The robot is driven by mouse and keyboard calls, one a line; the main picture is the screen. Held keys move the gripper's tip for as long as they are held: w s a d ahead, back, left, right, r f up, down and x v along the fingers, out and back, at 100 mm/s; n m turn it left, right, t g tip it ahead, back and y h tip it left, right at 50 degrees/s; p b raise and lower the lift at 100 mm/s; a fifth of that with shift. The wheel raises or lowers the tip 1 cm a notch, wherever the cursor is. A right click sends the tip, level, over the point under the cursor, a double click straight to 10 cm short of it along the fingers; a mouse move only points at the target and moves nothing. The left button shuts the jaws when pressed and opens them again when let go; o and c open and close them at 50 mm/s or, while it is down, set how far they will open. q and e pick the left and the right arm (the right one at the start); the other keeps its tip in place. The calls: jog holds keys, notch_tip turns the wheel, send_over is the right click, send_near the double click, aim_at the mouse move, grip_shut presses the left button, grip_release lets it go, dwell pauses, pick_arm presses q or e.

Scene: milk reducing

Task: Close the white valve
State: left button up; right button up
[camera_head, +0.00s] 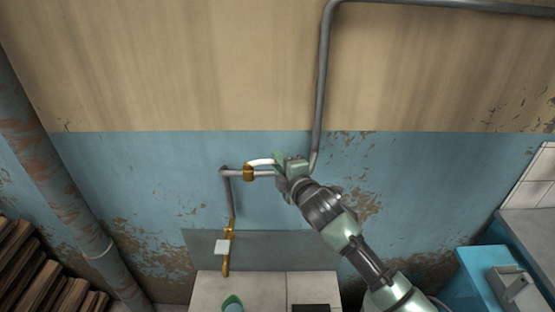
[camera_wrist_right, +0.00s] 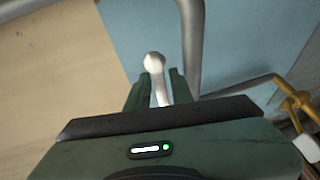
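The white valve handle (camera_head: 262,162) is a curved white lever by a brass fitting (camera_head: 249,173) on the grey wall pipe. My right gripper (camera_head: 280,163) is at the lever's right end. In the right wrist view, the white handle (camera_wrist_right: 155,64) runs between the two green fingers of my right gripper (camera_wrist_right: 159,80), its round end showing past the tips. The fingers stand close on both sides of it, apparently shut on it; the exact contact is hard to see. My left gripper is not in view.
A yellow pipe (camera_head: 226,268) with a white box (camera_head: 222,246) is below left of the valve. A thick rusty pipe (camera_head: 60,190) stands at the left. A tiled surface (camera_head: 260,290) is below, and a blue cabinet (camera_head: 480,275) is at the lower right.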

jog(key=shift+w+a, duration=0.25)
jog(key=shift+w, duration=0.15)
jog(key=shift+c, duration=0.3)
grip_shut()
jog(key=shift+f, duration=0.15)
dwell(0.8)
